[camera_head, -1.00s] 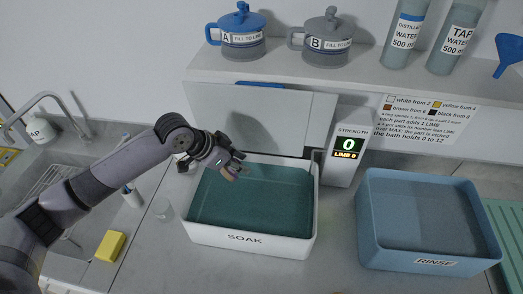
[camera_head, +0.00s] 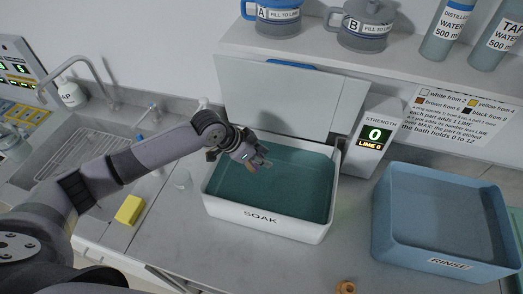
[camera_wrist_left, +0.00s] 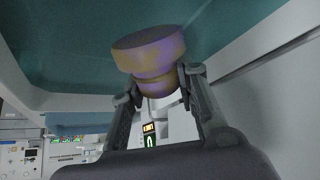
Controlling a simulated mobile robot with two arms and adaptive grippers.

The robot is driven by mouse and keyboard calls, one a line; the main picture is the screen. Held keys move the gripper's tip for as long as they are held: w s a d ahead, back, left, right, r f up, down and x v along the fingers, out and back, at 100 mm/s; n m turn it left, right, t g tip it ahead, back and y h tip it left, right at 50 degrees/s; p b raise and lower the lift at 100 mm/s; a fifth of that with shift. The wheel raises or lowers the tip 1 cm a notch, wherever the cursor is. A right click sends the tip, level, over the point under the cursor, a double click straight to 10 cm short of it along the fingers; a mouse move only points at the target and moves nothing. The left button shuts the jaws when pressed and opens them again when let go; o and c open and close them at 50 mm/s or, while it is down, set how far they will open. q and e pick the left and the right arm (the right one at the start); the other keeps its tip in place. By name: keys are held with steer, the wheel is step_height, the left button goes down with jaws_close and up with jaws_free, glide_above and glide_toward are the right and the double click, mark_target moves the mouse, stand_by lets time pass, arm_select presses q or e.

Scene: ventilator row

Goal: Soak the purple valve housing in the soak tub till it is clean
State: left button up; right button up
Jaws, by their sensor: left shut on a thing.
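The purple valve housing (camera_wrist_left: 150,55), a stepped round part with dull yellow-brown patches, shows large in the left wrist view. My left gripper (camera_head: 262,161) is shut on it. In the head view it is over the back left of the soak tub (camera_head: 262,228), a white tub labelled SOAK holding dark teal liquid (camera_head: 295,185). I cannot tell whether the housing touches the liquid. The strength display (camera_head: 374,137) behind the tub reads 0, with LIME 0 below. My right gripper does not show.
The blue RINSE tub (camera_head: 393,250) stands to the right. A small orange-brown ring-shaped part (camera_head: 346,287) lies at the front edge. Jugs A (camera_head: 277,17) and B (camera_head: 361,25) stand on the shelf.

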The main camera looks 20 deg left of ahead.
arm_select(q)
step_height(320, 180, down, 7)
steer(key=b, duration=0.6)
steer(key=shift+f, duration=0.15)
steer(key=shift+f+b, duration=0.9)
steer(key=shift+f, duration=0.25)
stand_by(0.6)
stand_by(1.4)
stand_by(1.7)
